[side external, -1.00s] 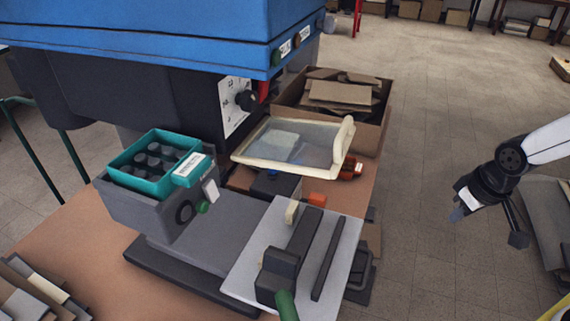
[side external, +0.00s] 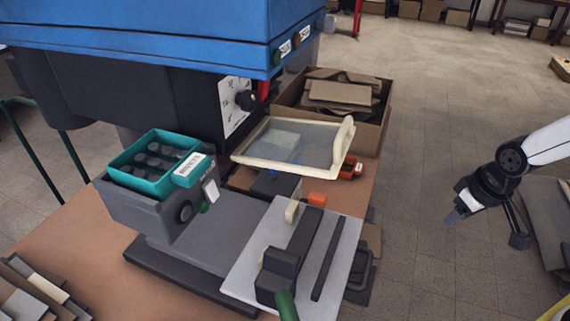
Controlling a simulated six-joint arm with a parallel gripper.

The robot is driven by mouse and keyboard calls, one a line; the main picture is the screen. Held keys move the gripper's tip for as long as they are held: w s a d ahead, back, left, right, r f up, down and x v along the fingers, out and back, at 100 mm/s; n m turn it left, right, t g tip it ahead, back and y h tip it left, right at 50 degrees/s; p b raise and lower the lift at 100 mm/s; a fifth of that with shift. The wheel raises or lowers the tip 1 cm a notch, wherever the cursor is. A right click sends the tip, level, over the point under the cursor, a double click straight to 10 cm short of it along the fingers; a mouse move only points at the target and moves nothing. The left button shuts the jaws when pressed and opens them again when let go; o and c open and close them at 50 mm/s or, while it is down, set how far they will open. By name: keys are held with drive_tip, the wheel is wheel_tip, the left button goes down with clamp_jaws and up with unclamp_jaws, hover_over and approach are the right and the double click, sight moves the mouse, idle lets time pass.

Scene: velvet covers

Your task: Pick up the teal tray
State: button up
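The teal tray (side external: 128,178) sits at the left on top of a dark grey machine housing. It holds several dark round pieces and has a white label on its near right side. My gripper (side external: 454,220) is at the far right of the side external view, over the floor and well apart from the tray. It is small and dark here, and I cannot tell whether its fingers are open or shut. I see nothing clearly held in it.
A cream-framed clear guard (side external: 292,145) stands between my gripper and the tray. A cardboard box (side external: 372,133) of scraps is behind it. A blue machine head (side external: 150,30) overhangs the tray's far side. A light grey plate (side external: 240,290) with dark clamps is in front.

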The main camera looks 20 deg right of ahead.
drive_tip(key=o, duration=0.6)
drive_tip(key=w+a+r+n+t+y, duration=0.1)
drive_tip(key=w+a+r+n+y, duration=0.15)
drive_tip(key=a, duration=0.45)
drive_tip(key=w+a+r+n+t+y, duration=0.1)
drive_tip(key=a+r+n, duration=0.25)
drive_tip(key=a, duration=0.45)
drive_tip(key=s+a+r+n+y, duration=0.2)
drive_tip(key=a+r+n, duration=0.15)
drive_tip(key=a, duration=0.45)
drive_tip(key=s+a+r+n+y, duration=0.1)
drive_tip(key=s+a+r+n, duration=0.1)
drive_tip(key=a+r, duration=0.45)
drive_tip(key=w+a+r+t+y, duration=0.1)
drive_tip(key=w+a, duration=0.1)
drive_tip(key=a, duration=0.1)
drive_tip(key=w+a+r+m+t+y, duration=0.1)
drive_tip(key=w+a+t, duration=0.1)
drive_tip(key=w, duration=0.1)
drive_tip(key=w+a+r+m+t+y, duration=0.1)
drive_tip(key=w+a+r+t, duration=0.1)
drive_tip(key=a, duration=0.1)
drive_tip(key=shift+w+a+m, duration=0.25)
drive_tip(key=shift+w+a, duration=0.05)
drive_tip(key=shift+a, duration=0.05)
drive_tip(key=shift+a, duration=0.1)
